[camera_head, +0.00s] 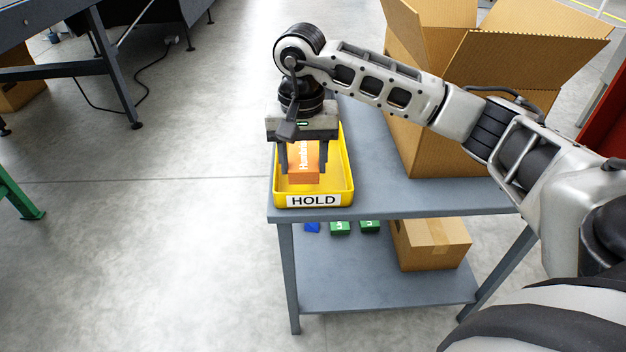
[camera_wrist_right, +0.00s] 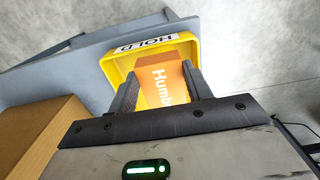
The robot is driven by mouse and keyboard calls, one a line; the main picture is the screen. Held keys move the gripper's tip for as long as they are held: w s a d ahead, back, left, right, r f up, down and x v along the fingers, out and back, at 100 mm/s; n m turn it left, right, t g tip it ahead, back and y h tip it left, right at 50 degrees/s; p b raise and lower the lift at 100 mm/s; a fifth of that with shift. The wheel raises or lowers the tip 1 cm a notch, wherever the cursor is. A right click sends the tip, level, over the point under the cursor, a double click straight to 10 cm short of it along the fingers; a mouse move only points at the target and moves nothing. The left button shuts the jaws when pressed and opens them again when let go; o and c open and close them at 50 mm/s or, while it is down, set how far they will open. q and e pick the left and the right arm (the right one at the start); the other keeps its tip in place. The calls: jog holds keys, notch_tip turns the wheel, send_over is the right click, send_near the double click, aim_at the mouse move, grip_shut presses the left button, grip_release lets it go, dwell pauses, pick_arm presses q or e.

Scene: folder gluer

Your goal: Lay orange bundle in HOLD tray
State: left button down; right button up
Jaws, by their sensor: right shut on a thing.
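The orange bundle (camera_head: 303,163) is held between the fingers of my right gripper (camera_head: 302,172), inside the outline of the yellow HOLD tray (camera_head: 280,198). In the right wrist view the orange bundle (camera_wrist_right: 164,84) shows white lettering, and both fingers of my right gripper (camera_wrist_right: 162,90) press its sides. The tray (camera_wrist_right: 112,65) surrounds it in that view, with its HOLD label at the far rim. I cannot tell whether the bundle touches the tray floor. My left gripper is not in view.
The tray stands at the left end of a grey table (camera_head: 400,200). A large open cardboard box (camera_head: 430,140) stands to its right. The lower shelf (camera_head: 380,288) holds a closed carton (camera_head: 430,245) and small green and blue items (camera_head: 340,228).

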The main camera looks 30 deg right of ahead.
aim_at(313, 179)
jog(key=shift+s+d+f, duration=0.1)
jog(key=shift+d+f, duration=0.6)
jog(key=shift+f, duration=0.15)
jog(key=f, duration=0.2)
jog(key=f+b, duration=0.1)
jog(key=shift+d+f, duration=0.2)
jog(key=shift+d, duration=0.05)
jog(key=shift+f, duration=0.15)
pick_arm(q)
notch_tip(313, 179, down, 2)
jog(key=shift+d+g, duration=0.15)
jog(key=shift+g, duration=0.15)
pick_arm(e)
jog(key=o, duration=1)
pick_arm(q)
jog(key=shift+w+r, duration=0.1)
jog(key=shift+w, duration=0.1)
pick_arm(e)
jog(key=shift+o, duration=0.2)
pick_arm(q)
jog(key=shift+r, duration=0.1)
